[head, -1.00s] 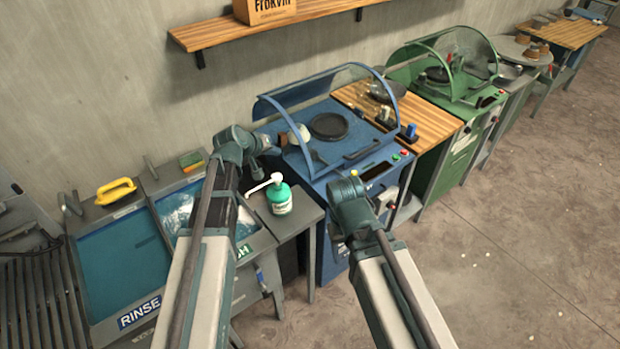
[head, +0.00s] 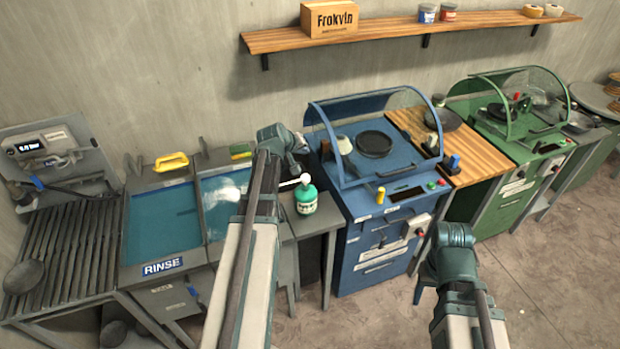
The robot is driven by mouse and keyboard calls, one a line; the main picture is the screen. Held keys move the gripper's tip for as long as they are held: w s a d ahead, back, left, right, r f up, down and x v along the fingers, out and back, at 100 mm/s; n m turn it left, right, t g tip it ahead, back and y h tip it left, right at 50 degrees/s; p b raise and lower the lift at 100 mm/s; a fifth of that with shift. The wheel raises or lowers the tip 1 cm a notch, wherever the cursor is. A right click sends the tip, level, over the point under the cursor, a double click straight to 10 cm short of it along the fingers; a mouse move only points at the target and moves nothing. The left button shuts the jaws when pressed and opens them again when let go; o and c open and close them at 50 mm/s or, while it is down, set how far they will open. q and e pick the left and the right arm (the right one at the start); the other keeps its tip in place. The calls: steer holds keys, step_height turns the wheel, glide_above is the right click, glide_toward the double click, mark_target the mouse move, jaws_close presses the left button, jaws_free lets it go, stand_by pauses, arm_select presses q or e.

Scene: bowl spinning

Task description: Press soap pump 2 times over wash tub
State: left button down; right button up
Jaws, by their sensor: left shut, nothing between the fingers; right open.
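The green soap pump bottle (head: 306,200) with a white pump head stands upright on a small grey side table. Its spout points left, toward the wash tub (head: 217,190), which holds blue water with white foam. My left arm crosses in front of the tub's right part. My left gripper (head: 299,143) is shut and empty, above and behind the bottle, apart from it. My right gripper (head: 452,236) is over the floor at the right, in front of the machines; its fingers are hard to make out.
The rinse tub (head: 160,225), with a yellow-handled tool (head: 171,161), stands left of the wash tub. A slatted rack (head: 60,250) is further left. A blue machine (head: 375,190) stands close on the bottle's right. The floor at the lower right is open.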

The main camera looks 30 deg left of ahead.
mark_target(307, 176)
arm_select(q)
steer(key=shift+d, duration=0.1)
step_height(307, 176, down, 9)
steer(key=b, duration=0.8)
steer(key=shift+r+b, duration=0.1)
steer(key=shift+b, duration=0.3)
stand_by(1.5)
steer(key=shift+f+b, duration=0.4)
steer(key=shift+b, duration=0.05)
steer(key=shift+f+b, duration=0.85)
stand_by(0.8)
stand_by(0.4)
steer(key=shift+r+p, duration=1.3)
